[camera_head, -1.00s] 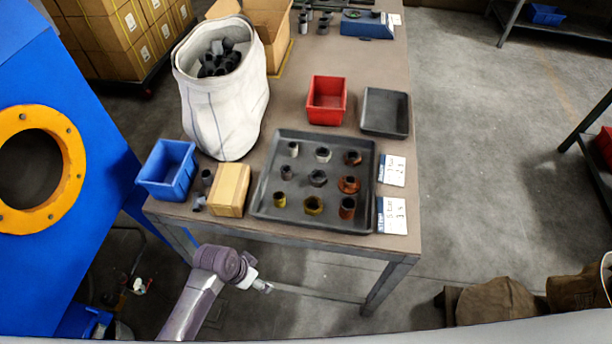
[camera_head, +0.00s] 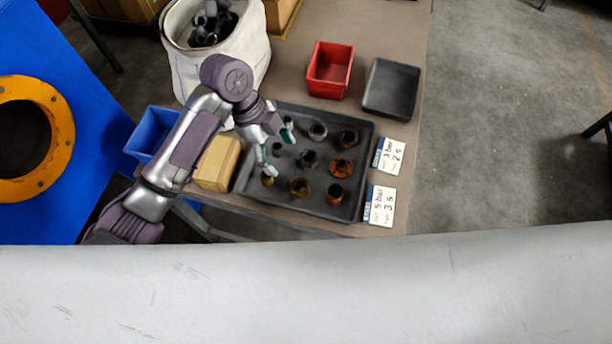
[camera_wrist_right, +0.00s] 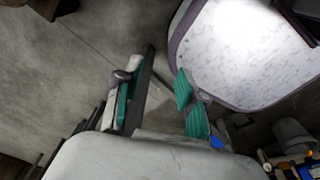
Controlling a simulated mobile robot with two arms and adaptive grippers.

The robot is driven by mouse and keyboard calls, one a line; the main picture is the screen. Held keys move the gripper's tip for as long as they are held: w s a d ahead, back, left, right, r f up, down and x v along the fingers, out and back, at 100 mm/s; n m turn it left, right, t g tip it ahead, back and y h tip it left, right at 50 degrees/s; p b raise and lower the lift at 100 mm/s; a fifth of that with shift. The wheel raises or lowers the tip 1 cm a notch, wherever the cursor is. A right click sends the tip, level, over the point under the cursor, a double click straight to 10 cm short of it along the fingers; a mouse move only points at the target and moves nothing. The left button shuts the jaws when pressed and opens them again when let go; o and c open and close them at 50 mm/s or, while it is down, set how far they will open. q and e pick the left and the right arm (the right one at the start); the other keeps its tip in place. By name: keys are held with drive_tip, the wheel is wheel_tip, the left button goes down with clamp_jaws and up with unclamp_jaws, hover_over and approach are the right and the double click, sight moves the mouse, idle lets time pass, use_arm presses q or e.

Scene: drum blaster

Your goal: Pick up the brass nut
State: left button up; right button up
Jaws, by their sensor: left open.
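My right gripper (camera_wrist_right: 158,103) shows only in the right wrist view. Its green-padded fingers are apart with nothing between them, over the floor.
Several dark, steel and copper-coloured fittings share the tray. A red bin (camera_head: 330,70) and an empty dark tray (camera_head: 391,89) stand behind it. A wooden block (camera_head: 216,164), blue bin (camera_head: 150,132) and white sack (camera_head: 183,60) are on the left. Cards (camera_head: 380,207) lie at the right.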

use_arm(q)
hover_over(298, 189)
drive_tip(key=a, duration=0.1)
wheel_tip(298, 189, down, 7)
drive_tip(key=shift+a+f+p, duration=0.1)
drive_tip(key=shift+p, duration=0.3)
drive_tip(key=shift+f, duration=0.5)
drive_tip(key=x, duration=0.3)
drive_tip(key=p+x, duration=0.1)
drive_tip(key=shift+w+f, duration=0.3)
drive_tip(key=shift+f, duration=0.2)
drive_tip(key=shift+r, duration=0.1)
drive_tip(key=c, duration=1.4)
use_arm(e)
drive_tip(key=shift+s+a+r, duration=0.2)
drive_tip(key=shift+s+r, duration=0.25)
drive_tip(key=shift+r, duration=0.05)
drive_tip(key=shift+s+a+r, duration=0.2)
drive_tip(key=shift+s+r, duration=0.25)
drive_tip(key=shift+r, duration=0.05)
use_arm(q)
drive_tip(key=shift+c, duration=0.2)
